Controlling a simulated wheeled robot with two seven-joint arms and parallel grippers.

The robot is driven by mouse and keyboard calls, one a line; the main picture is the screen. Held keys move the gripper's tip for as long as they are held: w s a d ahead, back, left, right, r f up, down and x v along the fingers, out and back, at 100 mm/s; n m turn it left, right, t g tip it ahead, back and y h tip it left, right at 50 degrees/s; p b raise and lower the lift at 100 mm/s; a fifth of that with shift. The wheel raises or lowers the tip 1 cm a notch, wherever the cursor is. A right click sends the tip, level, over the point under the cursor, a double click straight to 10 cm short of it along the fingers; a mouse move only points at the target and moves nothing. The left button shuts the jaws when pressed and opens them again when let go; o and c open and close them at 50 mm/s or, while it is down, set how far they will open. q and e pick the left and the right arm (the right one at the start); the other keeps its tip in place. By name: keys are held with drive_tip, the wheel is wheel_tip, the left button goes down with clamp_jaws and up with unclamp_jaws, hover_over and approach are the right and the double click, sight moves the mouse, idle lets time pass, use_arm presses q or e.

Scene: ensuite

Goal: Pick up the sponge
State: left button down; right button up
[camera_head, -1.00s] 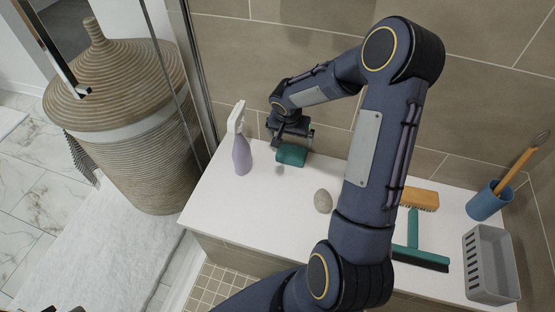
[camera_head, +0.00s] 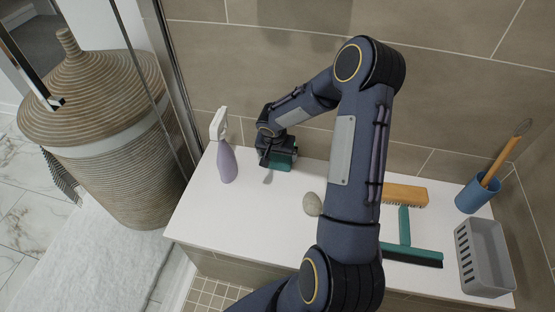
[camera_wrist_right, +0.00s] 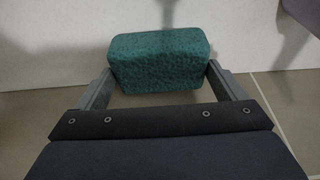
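In the right wrist view the sponge (camera_wrist_right: 160,60) fills the space between the two fingertips of the right gripper (camera_wrist_right: 160,78). The fingers are spread wide, one at each side of the sponge. My left gripper is not in view.
A lilac spray bottle (camera_head: 227,163) stands left of the sponge. A grey stone (camera_head: 312,204), wooden brush (camera_head: 405,194), teal squeegee (camera_head: 405,240), blue cup (camera_head: 474,194) and grey basket (camera_head: 484,257) are to the right. A wicker hamper (camera_head: 110,130) stands beside the counter (camera_head: 240,222).

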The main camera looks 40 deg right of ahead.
sight(277, 156)
drive_tip(key=c, duration=0.3)
drive_tip(key=shift+r, duration=0.5)
wheel_tip(277, 156, up, 2)
drive_tip(key=shift+r+p, duration=0.15)
drive_tip(key=shift+p, duration=0.4)
drive_tip(key=s+a+r, duration=0.4)
drive_tip(key=s+r, duration=0.1)
drive_tip(key=s+a+r+p, duration=0.1)
drive_tip(key=s+a+r, duration=0.3)
drive_tip(key=s+a, duration=0.1)
drive_tip(key=shift+s+a+r, duration=0.2)
drive_tip(key=shift+r, duration=0.2)
